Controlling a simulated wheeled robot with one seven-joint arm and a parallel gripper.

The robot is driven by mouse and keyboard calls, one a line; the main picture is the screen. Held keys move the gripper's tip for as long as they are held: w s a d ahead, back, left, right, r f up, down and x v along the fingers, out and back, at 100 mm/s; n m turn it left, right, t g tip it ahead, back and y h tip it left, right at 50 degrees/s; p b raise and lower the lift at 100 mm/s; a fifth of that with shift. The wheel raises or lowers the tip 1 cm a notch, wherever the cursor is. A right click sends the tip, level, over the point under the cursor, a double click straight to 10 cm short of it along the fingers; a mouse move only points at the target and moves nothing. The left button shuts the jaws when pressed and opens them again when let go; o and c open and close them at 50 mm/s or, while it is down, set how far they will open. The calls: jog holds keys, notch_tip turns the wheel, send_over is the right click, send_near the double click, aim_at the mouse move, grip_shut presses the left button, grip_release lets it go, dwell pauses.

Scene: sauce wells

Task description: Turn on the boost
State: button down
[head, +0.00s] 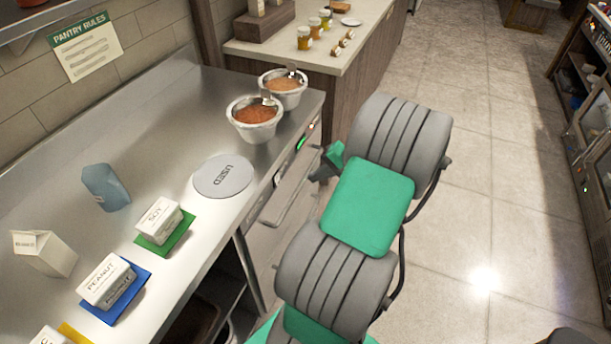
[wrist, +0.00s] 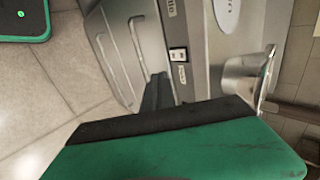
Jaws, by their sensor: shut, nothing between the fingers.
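In the head view the front strip (head: 303,140) has small red and green marks below the bowls. My gripper (head: 322,172) is shut and empty in front of this face, partly hidden by my arm. In the wrist view its dark fingertips (wrist: 158,90) are just below the switch; contact cannot be told.
A drawer-like front with a handle (head: 290,190) lies below the strip. On the counter stand two metal sauce bowls (head: 255,136), a grey USED disc (head: 223,176), and SOY (head: 158,217) and PEANUT (head: 106,278) boxes. The floor to the right (head: 490,200) is free.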

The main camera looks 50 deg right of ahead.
aim_at(277, 179)
jog(key=w+r+p+x, duration=0.1)
jog(key=w+x, duration=0.1)
jog(key=x, duration=0.9)
jog(key=shift+a+r+p, duration=0.2)
jog(key=shift+a+p, duration=0.1)
jog(key=shift+a, duration=0.05)
jog(key=shift+w, duration=0.1)
